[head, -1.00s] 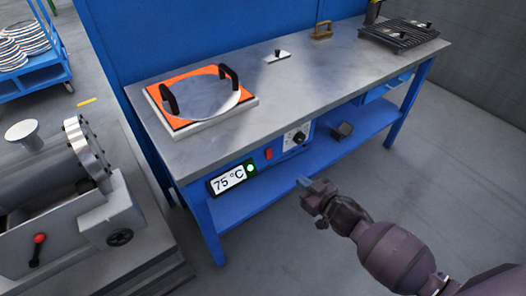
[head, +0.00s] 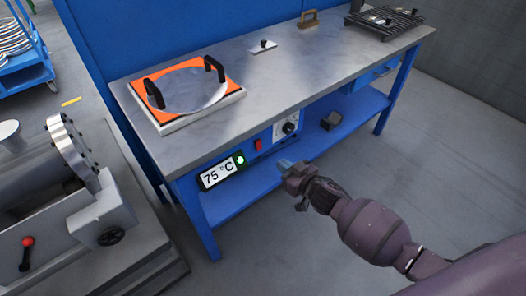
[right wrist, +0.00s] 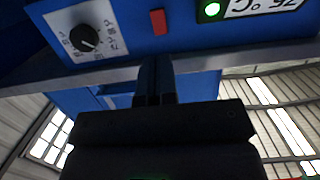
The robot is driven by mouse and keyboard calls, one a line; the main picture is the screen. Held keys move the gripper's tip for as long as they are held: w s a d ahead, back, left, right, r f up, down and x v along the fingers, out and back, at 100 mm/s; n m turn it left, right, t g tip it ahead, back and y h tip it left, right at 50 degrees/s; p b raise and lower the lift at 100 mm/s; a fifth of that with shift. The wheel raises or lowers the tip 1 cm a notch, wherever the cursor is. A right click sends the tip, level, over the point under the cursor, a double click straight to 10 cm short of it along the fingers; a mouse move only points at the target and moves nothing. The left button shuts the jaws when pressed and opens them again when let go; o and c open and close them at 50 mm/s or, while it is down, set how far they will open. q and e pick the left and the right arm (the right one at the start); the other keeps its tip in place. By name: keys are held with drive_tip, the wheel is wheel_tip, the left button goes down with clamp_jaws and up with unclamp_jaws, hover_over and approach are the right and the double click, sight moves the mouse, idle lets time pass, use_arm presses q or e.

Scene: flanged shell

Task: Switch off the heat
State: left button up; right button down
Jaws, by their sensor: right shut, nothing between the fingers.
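The blue control panel under the bench's front edge carries a display (head: 217,173) reading 75 °C, a lit green lamp (head: 240,161), a red switch (head: 258,145) and a black knob (head: 289,127) on a white dial plate. In the right wrist view, upside down, the red switch (right wrist: 158,22), the knob (right wrist: 84,38) and the green lamp (right wrist: 211,9) show. My right gripper (head: 285,164) is shut and empty, in front of and below the panel, apart from it. In the right wrist view its fingers (right wrist: 155,75) point toward the red switch. My left gripper is not in view.
The metal bench top (head: 225,128) bears an orange-topped plate (head: 180,92) with two black handles. A small lidded item (head: 263,46), a wooden-handled thing (head: 309,19) and a black grill (head: 384,22) stand farther back. A grey machine (head: 70,200) stands at left.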

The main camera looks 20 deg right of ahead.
sight(259, 148)
drive_tip(key=b+x, duration=0.2)
drive_tip(key=x, duration=0.6)
drive_tip(key=shift+w+a+f, duration=0.15)
drive_tip(key=shift+w+f, duration=0.05)
drive_tip(key=shift+w, duration=0.15)
drive_tip(key=shift+w+a, duration=0.15)
drive_tip(key=shift+w, duration=0.3)
